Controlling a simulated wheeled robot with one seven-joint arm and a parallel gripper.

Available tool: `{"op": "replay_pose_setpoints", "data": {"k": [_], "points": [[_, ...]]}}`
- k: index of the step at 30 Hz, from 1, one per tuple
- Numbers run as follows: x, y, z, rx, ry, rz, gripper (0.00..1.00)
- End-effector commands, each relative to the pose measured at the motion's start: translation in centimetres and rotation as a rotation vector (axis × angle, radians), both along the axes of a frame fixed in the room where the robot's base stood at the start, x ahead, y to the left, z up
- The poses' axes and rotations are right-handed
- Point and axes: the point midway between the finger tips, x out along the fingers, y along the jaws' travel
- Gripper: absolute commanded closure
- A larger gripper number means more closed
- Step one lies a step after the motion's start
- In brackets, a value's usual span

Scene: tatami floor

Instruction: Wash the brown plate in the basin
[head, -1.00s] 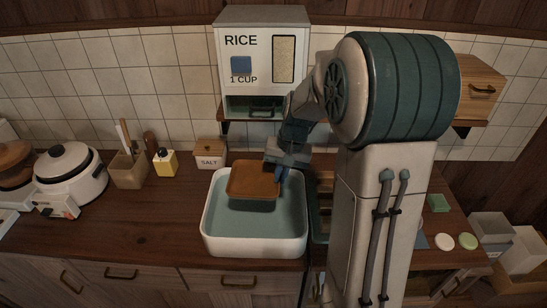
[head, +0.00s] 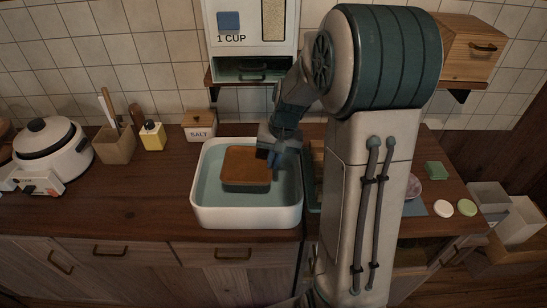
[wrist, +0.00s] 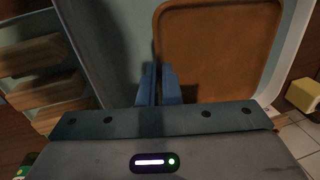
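The brown plate (head: 245,165) is square with rounded corners and lies inside the white basin (head: 247,216), which holds bluish water. In the wrist view the plate (wrist: 215,48) fills the upper right. My gripper (head: 272,160) reaches in at the plate's right edge. Its two blue fingers (wrist: 159,72) are close together at the plate's rim, one on each side of it, so it is shut on the plate. The plate's front edge looks darker, at or in the water; how deep it sits I cannot tell.
A salt box (head: 199,124), a yellow bottle (head: 153,137), a utensil holder (head: 114,146) and a rice cooker (head: 50,150) stand left of the basin. The rice dispenser (head: 251,30) hangs above. A green sponge (head: 434,170) lies at the right. The counter front left of the basin is clear.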

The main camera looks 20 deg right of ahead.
Motion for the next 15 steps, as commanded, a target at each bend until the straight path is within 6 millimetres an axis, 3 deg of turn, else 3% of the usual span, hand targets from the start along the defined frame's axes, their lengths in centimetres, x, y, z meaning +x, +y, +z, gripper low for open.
{"op": "replay_pose_setpoints", "data": {"k": [15], "points": [[0.0,0.0,-5.1,0.000,0.000,-0.001,1.00]]}}
